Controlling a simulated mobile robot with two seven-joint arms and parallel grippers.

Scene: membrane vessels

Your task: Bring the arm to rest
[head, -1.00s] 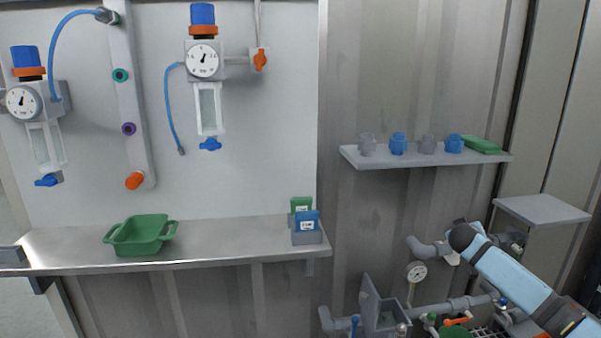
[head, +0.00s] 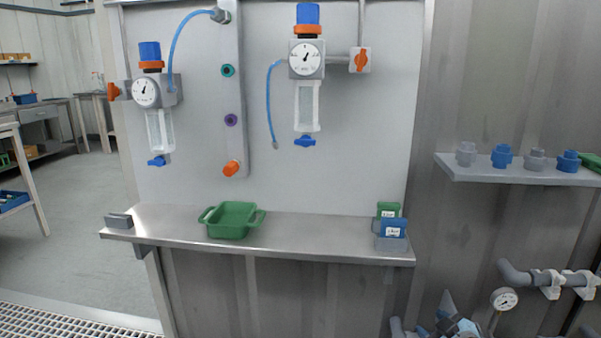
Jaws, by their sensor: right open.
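My right gripper (head: 446,308) shows at the bottom edge, right of centre, with light blue parts of my right arm around it. It is open, and I see nothing between its fingers. It is in front of the grey wall below the steel shelf (head: 330,252), apart from the shelf as far as I can tell. The rest of the right arm is cut off by the lower edge. My left gripper is not in view.
A green tray (head: 231,221) and a holder with blue and green packs (head: 392,228) stand on the steel shelf. Two gauge vessels hang above. A wall shelf (head: 480,175) holds grey and blue fittings. Pipes and a gauge (head: 504,299) are at lower right. Open floor (head: 80,235) lies left.

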